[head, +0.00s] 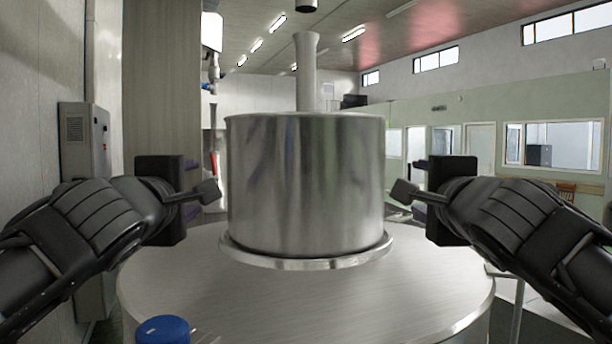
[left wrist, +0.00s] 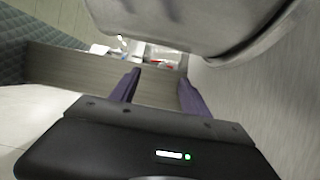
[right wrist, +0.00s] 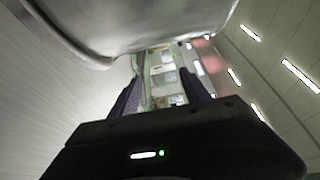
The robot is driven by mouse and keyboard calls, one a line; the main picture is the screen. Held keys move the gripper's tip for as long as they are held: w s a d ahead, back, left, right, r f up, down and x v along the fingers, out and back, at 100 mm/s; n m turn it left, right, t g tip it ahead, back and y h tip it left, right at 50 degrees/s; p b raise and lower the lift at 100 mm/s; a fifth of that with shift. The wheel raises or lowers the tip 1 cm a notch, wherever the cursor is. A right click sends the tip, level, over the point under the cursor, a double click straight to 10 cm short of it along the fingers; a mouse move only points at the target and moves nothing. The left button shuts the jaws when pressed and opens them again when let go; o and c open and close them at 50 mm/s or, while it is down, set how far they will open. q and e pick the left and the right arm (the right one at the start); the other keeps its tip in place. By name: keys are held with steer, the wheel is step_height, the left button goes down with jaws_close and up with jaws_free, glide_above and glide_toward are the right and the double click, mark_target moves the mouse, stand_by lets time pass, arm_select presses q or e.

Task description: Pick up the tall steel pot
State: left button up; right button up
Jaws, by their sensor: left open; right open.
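The tall steel pot (head: 305,180) stands upright in the middle of the head view, on a round steel top. It also shows at the top of the left wrist view (left wrist: 190,22) and of the right wrist view (right wrist: 125,22). My left gripper (head: 212,190) is left of the pot, open, with a small gap to its wall. My right gripper (head: 400,190) is right of the pot, open, also a little apart from it. The purple fingers of the left gripper (left wrist: 158,88) and the dark fingers of the right gripper (right wrist: 165,90) are spread with nothing between them.
A flat round rim (head: 310,263) lies around the pot's base. The round steel top (head: 300,305) is bare in front. A blue cap (head: 162,330) sits at its front left edge. A grey control box (head: 85,145) stands at the left wall. A pale post (head: 306,75) rises behind the pot.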

arm_select(q)
steer(key=w+d, duration=0.1)
steer(key=w, duration=1.2)
steer(key=shift+w+d, duration=0.25)
steer(key=shift+w, duration=0.15)
arm_select(e)
steer(key=w+a, duration=0.1)
steer(key=w, duration=1.2)
steer(key=shift+w+a, duration=0.25)
steer(key=shift+w, duration=0.15)
arm_select(q)
steer(key=shift+d, duration=0.1)
arm_select(e)
steer(key=shift+a, duration=0.1)
